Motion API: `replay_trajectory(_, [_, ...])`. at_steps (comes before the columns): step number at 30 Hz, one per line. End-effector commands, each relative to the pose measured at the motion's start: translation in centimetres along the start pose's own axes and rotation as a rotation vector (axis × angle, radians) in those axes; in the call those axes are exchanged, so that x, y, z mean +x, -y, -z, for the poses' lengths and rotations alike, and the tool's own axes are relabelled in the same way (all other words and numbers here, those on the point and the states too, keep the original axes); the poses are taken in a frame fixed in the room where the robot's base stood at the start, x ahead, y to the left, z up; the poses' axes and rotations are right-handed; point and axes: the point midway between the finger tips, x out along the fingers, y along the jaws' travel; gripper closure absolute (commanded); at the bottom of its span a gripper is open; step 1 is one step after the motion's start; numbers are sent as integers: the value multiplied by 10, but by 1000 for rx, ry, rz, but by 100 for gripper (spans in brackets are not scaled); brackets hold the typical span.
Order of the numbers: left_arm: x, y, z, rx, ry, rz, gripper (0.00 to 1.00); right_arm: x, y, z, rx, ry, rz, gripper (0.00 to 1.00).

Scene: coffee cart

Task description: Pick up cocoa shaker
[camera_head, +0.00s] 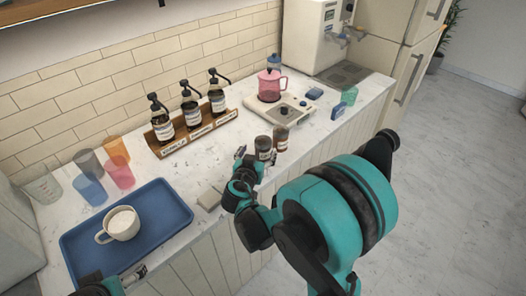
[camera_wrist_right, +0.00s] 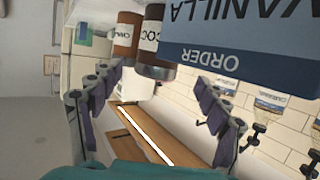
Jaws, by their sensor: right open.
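The cocoa shaker (camera_head: 263,148), a dark jar with a pale label, stands on the counter just beyond my right gripper (camera_head: 255,158). In the right wrist view the cocoa shaker (camera_wrist_right: 153,42), labelled "COCO", appears upside down beyond the open fingers (camera_wrist_right: 158,78), with nothing between them. Part of it is hidden by a blue card (camera_wrist_right: 235,40) reading "ORDER" and "VANILLA". A browner shaker (camera_head: 280,138) stands beside it; in the wrist view this is the cinnamon-coloured one (camera_wrist_right: 126,38). My left gripper (camera_head: 112,283) shows only partly at the bottom left edge; its jaws are unclear.
A blue tray (camera_head: 75,245) with a white cup (camera_head: 121,223) lies at the left. Several coloured cups stand behind it. A wooden rack (camera_head: 215,133) holds syrup bottles. A pink pitcher (camera_head: 270,86) sits on a scale-like device behind the shakers. A small pale block (camera_head: 209,198) lies near the front edge.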

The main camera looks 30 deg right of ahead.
Motion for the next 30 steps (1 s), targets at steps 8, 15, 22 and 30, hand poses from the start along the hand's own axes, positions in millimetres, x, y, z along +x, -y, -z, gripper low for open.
replay_trajectory(8, [11,0,-8,0,0,0,5,31,-4,4,1,1,-2,24])
replay_trajectory(15, [19,0,-14,0,0,0,5,59,-4,8,0,1,0,24])
replay_trajectory(22, [18,0,-13,0,0,0,5,58,-4,9,-1,1,1,37])
replay_trajectory(30, [18,0,-13,0,0,0,5,58,-4,9,0,1,1,82])
